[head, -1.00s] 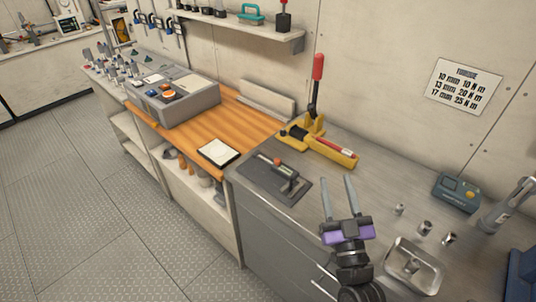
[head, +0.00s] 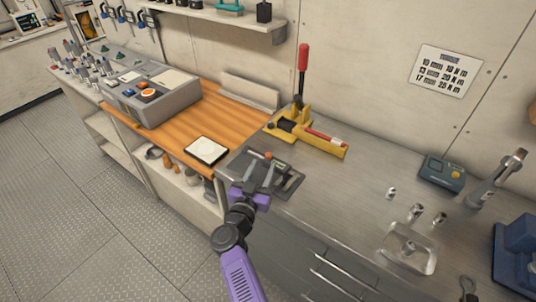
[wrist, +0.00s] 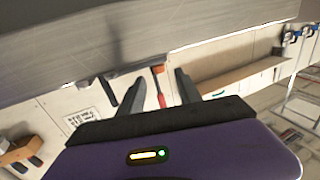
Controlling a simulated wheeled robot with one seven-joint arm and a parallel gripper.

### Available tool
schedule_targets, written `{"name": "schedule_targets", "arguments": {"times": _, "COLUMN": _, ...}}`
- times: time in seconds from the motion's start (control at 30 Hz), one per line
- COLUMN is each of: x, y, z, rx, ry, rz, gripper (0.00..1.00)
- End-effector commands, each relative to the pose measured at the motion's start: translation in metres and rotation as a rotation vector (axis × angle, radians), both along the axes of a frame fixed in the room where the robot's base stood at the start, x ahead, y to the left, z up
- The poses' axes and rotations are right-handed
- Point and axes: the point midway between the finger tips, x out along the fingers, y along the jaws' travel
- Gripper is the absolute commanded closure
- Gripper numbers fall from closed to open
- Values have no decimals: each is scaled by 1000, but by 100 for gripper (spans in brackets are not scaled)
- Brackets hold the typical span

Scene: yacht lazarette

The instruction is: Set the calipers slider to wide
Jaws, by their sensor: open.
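The calipers (head: 268,155) lie on a dark mat (head: 293,186) at the left end of the grey metal bench, and a small orange-red knob shows on them. My gripper (head: 259,168) is open and empty, with its two fingers pointing toward the calipers. The fingers and purple gripper body cover part of the calipers and mat, so I cannot tell the slider's position or whether I touch it. In the wrist view the gripper (wrist: 158,85) is also open, and a small orange piece, perhaps the knob, shows between its fingers.
A yellow tool with a red lever (head: 303,72) stands just behind the mat. A white pad (head: 206,150) lies on the wooden bench to the left, near a grey box (head: 160,103). Metal sockets (head: 415,212) and a tray (head: 408,249) are at right. The bench middle is clear.

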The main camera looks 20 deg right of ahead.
Motion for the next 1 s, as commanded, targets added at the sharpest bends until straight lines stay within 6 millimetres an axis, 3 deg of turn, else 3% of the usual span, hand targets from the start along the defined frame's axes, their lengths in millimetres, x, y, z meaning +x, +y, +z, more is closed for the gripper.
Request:
{"name": "schedule_targets", "arguments": {"times": 0.43, "x": 45, "y": -34, "z": -1, "rx": 0, "ry": -2, "rz": 0, "gripper": 59}}
{"name": "schedule_targets", "arguments": {"times": 0.9, "x": 54, "y": -40, "z": 1, "rx": -2, "ry": -2, "rz": 2, "gripper": 59}}
{"name": "schedule_targets", "arguments": {"times": 1.0, "x": 54, "y": -40, "z": 1, "rx": -2, "ry": -2, "rz": 2, "gripper": 79}}
